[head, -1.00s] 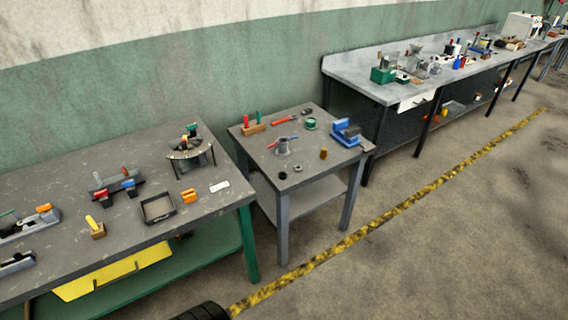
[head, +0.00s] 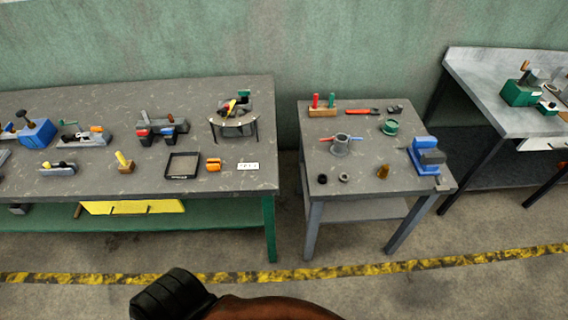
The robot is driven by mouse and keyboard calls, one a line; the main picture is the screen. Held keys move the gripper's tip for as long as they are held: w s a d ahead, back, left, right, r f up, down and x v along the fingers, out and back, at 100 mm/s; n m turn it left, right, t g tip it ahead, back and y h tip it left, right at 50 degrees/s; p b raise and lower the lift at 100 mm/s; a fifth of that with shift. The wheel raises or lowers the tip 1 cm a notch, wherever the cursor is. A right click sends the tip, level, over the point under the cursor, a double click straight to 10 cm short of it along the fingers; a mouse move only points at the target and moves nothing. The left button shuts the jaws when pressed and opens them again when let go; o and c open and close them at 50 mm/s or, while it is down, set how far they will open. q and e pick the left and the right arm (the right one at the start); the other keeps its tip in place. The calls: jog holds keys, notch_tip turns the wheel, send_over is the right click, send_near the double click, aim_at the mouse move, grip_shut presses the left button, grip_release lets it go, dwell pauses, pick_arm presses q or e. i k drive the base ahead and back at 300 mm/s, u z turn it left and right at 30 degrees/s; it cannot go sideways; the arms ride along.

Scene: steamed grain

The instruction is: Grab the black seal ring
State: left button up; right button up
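A small black ring (head: 322,179), which looks like the black seal ring, lies near the front left corner of the small grey table (head: 355,199) in the head view. It is small in the picture, so its fine shape is hard to tell. A grey nut-like ring (head: 344,177) lies just to its right, apart from it. Neither my left nor my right gripper shows in the head view, and nothing touches the ring.
A long workbench (head: 215,182) stands left, a light bench (head: 480,100) right. Floor with a yellow-black line (head: 400,267) lies in front.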

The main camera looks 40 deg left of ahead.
aim_at(321, 176)
jog(key=u, duration=1.05)
jog(key=i, duration=0.85)
jog(key=u, duration=0.85)
